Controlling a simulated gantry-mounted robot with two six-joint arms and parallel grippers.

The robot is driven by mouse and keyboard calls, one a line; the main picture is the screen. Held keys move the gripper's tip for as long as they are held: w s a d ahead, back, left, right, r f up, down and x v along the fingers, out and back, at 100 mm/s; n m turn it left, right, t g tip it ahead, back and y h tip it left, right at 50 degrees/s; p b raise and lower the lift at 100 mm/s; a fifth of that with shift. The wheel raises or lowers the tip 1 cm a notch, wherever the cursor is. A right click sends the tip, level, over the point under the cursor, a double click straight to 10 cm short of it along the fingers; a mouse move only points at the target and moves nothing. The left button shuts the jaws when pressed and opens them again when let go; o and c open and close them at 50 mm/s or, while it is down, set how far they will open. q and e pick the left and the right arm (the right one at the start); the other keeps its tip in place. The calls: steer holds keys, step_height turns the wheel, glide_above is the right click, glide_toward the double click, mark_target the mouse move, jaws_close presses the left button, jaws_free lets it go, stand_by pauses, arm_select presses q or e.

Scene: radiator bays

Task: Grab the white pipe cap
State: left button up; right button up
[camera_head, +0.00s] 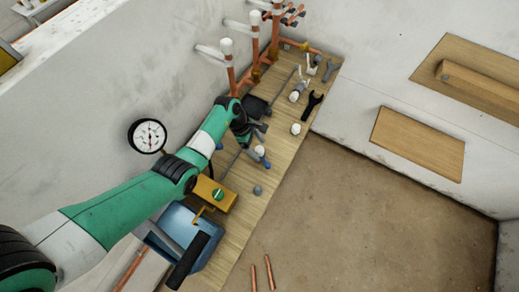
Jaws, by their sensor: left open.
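Several small white caps show in the head view. One white cap (259,150) is on the wooden bench just below my left gripper (262,133). Another white cap (296,129) stands to the right of it, and a third white cap (294,97) is farther up the bench. I cannot tell which of them is the pipe cap meant. My left gripper is open over the bench, close to the first cap, with no cap visibly held. My arm hides part of the bench. My right gripper is not in view.
Copper pipes (231,76) with white tops stand at the back of the bench (244,220). A yellow box (216,194) and blue tray (180,224) are nearer. A gauge (147,136) is on the wall.

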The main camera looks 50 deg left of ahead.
arm_select(q)
steer(key=shift+x, duration=0.9)
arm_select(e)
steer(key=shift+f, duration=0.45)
arm_select(q)
jaws_close()
steer(key=shift+r, duration=0.1)
